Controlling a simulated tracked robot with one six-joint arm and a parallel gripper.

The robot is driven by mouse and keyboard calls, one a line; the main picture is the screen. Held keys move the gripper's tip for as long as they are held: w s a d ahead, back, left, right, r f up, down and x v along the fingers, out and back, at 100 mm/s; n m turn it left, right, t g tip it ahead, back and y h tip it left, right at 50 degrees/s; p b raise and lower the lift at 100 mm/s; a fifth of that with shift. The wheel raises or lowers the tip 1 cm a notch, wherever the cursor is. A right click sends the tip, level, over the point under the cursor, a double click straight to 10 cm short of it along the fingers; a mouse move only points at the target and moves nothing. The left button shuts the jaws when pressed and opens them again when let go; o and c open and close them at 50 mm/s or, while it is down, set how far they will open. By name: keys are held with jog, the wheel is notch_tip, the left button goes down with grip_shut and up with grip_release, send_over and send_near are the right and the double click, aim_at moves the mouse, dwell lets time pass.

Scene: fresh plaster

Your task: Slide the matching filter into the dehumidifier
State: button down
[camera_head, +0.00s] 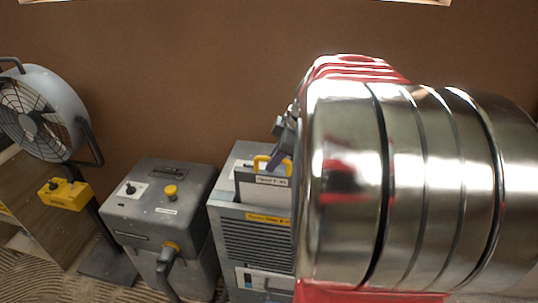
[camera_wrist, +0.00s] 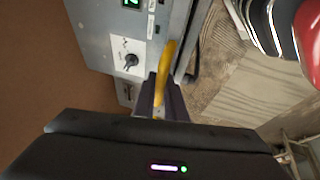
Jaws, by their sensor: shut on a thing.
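The dehumidifier (camera_head: 256,233) is a grey box with a dark louvred front and a yellow label, left of my arm in the head view. Its grey panel with a knob and green display (camera_wrist: 110,45) shows in the wrist view. A pale filter (camera_head: 262,191) with a dark-lettered tag and a yellow handle stands upright at the dehumidifier's top. My gripper (camera_wrist: 160,88) is shut on the filter's yellow handle (camera_wrist: 165,62). In the head view my gripper (camera_head: 279,150) is partly hidden by my arm. How deep the filter sits in the slot cannot be told.
A dark grey machine (camera_head: 160,207) with a hose and yellow knob stands close to the dehumidifier's left. A large round fan (camera_head: 42,110) and a yellow control box (camera_head: 64,194) are farther left. A brown wall (camera_head: 200,70) rises behind. My arm hides the right side.

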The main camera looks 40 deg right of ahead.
aim_at(274, 190)
jog(key=shift+f, duration=5.85)
jog(key=c, duration=1.7)
grip_release()
jog(key=shift+r, duration=0.1)
jog(key=v, duration=1.3)
jog(key=shift+s+r, duration=0.2)
jog(key=shift+s, duration=0.05)
jog(key=s+a+m, duration=0.1)
jog(key=a+m, duration=0.1)
jog(key=a, duration=0.7)
jog(key=s+a+m, duration=0.2)
jog(key=a+m, duration=0.1)
jog(key=a, duration=0.7)
jog(key=s+a+m+h, duration=0.1)
jog(key=a+m, duration=0.2)
jog(key=a, duration=0.6)
jog(key=shift+s+a+r+t, duration=0.15)
jog(key=shift+a+r+t, duration=0.25)
